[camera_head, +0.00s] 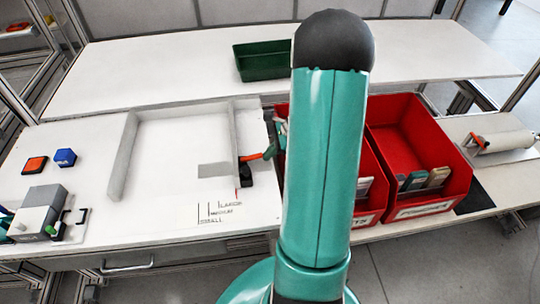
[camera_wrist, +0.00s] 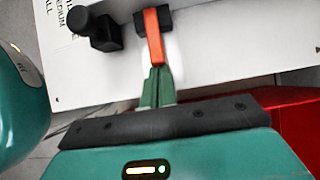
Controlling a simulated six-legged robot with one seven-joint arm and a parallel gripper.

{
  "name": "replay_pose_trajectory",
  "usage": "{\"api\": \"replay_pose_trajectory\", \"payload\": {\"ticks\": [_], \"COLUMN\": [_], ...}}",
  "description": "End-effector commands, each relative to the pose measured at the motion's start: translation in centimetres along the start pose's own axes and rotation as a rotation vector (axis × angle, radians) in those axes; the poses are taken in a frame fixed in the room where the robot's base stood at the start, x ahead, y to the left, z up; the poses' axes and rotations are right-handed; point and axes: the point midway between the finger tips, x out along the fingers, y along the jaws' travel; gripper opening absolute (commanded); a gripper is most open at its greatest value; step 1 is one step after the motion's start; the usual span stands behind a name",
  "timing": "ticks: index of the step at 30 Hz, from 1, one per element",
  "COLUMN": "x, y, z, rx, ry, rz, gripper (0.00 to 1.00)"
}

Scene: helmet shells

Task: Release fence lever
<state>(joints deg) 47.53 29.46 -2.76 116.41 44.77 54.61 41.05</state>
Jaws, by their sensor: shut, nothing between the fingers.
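The fence lever (camera_head: 253,156) is a small orange-red bar on a black mount (camera_head: 245,174), beside the right bar of the grey fence (camera_head: 123,155). In the wrist view the orange lever (camera_wrist: 153,36) points from its black block down toward my gripper. My gripper (camera_wrist: 157,72) shows two narrow green fingers, shut together, with their tips at the lever's near end. I cannot tell whether they touch it.
A black knob (camera_wrist: 100,31) stands left of the lever. Size lettering (camera_head: 222,212) marks the white table in front. Orange (camera_head: 35,165) and blue (camera_head: 65,157) blocks sit at left. The fenced area looks clear.

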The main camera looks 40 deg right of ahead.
Motion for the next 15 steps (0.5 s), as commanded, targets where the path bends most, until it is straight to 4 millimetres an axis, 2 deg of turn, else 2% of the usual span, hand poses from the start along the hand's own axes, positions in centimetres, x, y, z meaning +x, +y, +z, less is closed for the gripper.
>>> {"api": "replay_pose_trajectory", "payload": {"ticks": [1, 15], "x": [-0.2, -1.8], "y": [-0.1, -0.1], "z": [0.7, 3.8], "rx": [-0.01, -0.012], "ry": [0.043, 0.456], "rz": [0.0, 0.0], "gripper": [0.0, 0.0]}}
